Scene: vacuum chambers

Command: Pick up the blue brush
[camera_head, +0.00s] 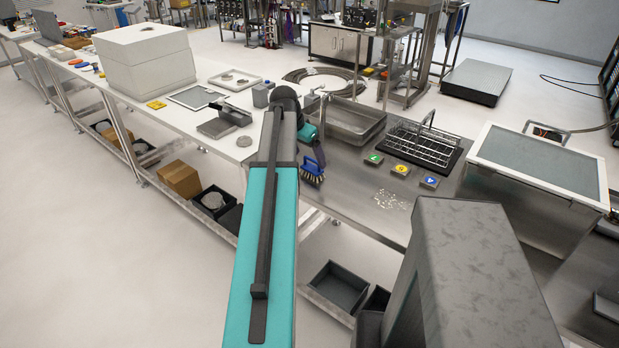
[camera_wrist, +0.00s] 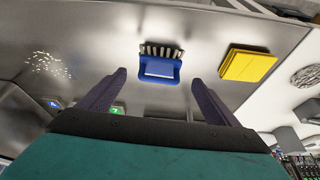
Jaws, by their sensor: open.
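The blue brush (camera_wrist: 160,67) lies on the grey steel worktop in the wrist view, with its pale bristles toward the top of the picture. In the head view the brush (camera_head: 312,179) shows near the worktop's front edge, just below my gripper (camera_head: 318,156), which partly covers that area. In the wrist view my gripper (camera_wrist: 158,80) is open, its two dark fingers spread left and right of the brush. Nothing is between the fingers' grip surfaces; the brush appears beyond the tips. I cannot tell the exact gap.
A yellow pad (camera_wrist: 248,65) lies right of the brush. Small numbered tiles (camera_head: 400,169), pale specks (camera_head: 392,200), a sink (camera_head: 352,121) and a wire rack (camera_head: 425,146) are on the steel worktop. Bare steel surrounds the brush.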

